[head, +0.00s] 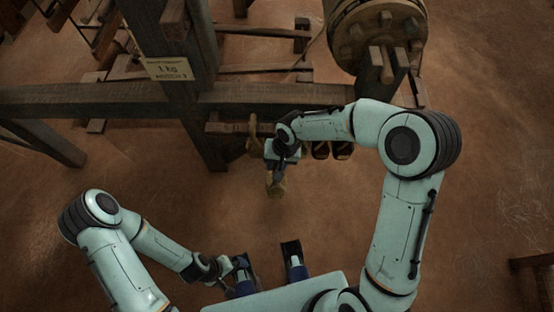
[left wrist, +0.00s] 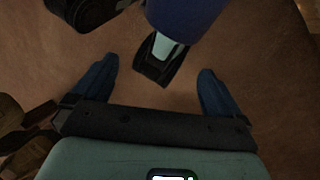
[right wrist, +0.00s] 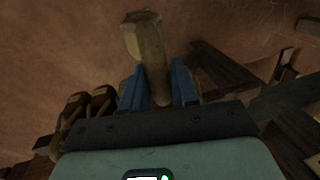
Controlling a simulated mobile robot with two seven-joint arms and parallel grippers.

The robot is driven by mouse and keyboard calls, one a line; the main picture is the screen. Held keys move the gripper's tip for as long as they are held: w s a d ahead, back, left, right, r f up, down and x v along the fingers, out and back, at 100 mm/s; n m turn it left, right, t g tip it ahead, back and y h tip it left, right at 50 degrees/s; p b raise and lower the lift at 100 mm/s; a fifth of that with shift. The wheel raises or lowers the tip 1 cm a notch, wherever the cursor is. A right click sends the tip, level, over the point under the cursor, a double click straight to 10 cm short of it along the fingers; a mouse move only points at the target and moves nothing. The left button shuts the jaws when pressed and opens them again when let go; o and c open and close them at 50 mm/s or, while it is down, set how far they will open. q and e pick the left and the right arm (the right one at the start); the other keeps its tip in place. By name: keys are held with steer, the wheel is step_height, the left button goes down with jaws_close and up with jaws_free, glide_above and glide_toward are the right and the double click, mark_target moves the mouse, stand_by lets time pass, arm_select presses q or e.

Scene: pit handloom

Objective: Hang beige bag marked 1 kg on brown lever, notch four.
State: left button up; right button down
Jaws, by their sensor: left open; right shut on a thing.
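My right gripper (head: 273,168) is shut on a beige, elongated thing that looks like the beige bag (head: 275,187). In the right wrist view the bag (right wrist: 148,50) sticks out past the blue fingers, its pale end away from me. No mark on it can be read. A brown bar (head: 229,127) that looks like the lever runs by the loom post, left of my right gripper. Its notches are too small to tell, and my arm hides its right side. My left gripper (left wrist: 158,68) is open and empty, low at the front.
A card (head: 169,68) on the post reads 1 kg; its lower line is unclear. A tan thing (head: 253,132) hangs close left of my right wrist. Dark bags (head: 332,151) hang to its right. A long beam (head: 90,99) crosses behind. The floor in front is clear.

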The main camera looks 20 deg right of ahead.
steer(key=shift+s+a+b, duration=0.25)
steer(key=shift+s, duration=0.55)
steer(key=shift+s+a+b, duration=0.25)
steer(key=shift+s, duration=0.55)
arm_select(q)
steer(key=shift+t, duration=0.4)
steer(key=f+b, duration=0.1)
steer(key=w+f+b, duration=0.1)
steer(key=f+b, duration=0.2)
steer(key=shift+w, duration=0.35)
arm_select(e)
steer(key=s+a+r, duration=0.1)
steer(key=s+a, duration=0.1)
steer(key=s, duration=0.7)
steer(key=shift+s+a, duration=0.25)
steer(key=shift+a, duration=0.15)
